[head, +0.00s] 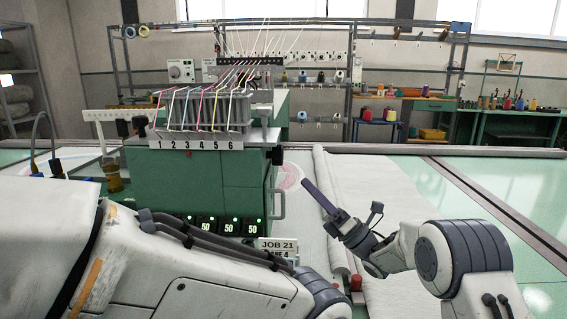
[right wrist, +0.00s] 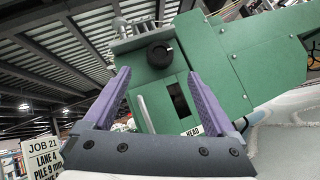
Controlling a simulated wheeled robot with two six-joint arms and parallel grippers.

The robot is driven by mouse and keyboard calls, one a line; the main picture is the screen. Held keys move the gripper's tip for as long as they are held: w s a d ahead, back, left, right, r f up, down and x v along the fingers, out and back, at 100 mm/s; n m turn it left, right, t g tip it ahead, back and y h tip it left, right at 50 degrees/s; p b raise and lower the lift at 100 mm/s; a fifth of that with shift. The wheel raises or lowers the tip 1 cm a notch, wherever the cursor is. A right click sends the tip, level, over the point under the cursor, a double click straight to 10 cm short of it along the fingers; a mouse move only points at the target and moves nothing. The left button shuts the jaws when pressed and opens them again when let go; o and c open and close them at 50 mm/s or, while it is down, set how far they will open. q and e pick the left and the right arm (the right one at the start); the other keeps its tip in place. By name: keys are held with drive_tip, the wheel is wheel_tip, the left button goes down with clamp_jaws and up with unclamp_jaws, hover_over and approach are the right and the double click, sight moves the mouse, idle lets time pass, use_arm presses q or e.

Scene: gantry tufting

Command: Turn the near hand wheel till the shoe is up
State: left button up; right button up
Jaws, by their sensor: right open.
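The green machine head (head: 205,180) stands at centre-left in the head view. A black round knob, likely the near hand wheel (head: 275,155), sticks out of its right side. The wheel (right wrist: 159,54) also shows in the right wrist view, with a small light mark on its rim. My right gripper (head: 309,187) is to the right of the machine, its purple fingers pointing towards it. In the right wrist view the gripper (right wrist: 158,73) is open and empty, with the wheel beyond the fingertips, apart from them. I cannot make out the shoe. My left gripper is out of view.
A vertical handle (head: 280,204) stands out from the machine's right side, below the wheel. A JOB 21 sign (head: 277,246) stands in front. White cloth (head: 365,190) lies to the right. Numbered threads (head: 200,110) run above the machine. My left arm crosses the foreground.

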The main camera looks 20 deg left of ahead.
sight(275, 155)
drive_tip(key=s+p+x, duration=0.1)
drive_tip(key=p+x, duration=0.1)
drive_tip(key=x, duration=0.7)
drive_tip(key=shift+w+a, duration=0.2)
drive_tip(key=shift+w, duration=0.3)
drive_tip(key=shift+r, duration=0.1)
drive_tip(key=shift+c, duration=0.3)
drive_tip(key=c, duration=1.3)
drive_tip(key=shift+s+d+r+m+t+h+p, duration=0.1)
drive_tip(key=shift+r+m+t+h+p, duration=0.3)
drive_tip(key=shift+m+h+p, duration=2.2)
drive_tip(key=shift+s+r+m+t+h+p, duration=0.1)
drive_tip(key=shift+m+t+h+p, duration=0.55)
drive_tip(key=shift+m+h+p, duration=1.95)
drive_tip(key=shift+r+m+t+h+p, duration=0.25)
drive_tip(key=shift+m+t+h+p, duration=0.65)
drive_tip(key=shift+m+p, duration=3.05)
drive_tip(key=shift+m+g+h+b, duration=0.25)
drive_tip(key=shift+g+h+b, duration=0.05)
drive_tip(key=shift+g, duration=0.05)
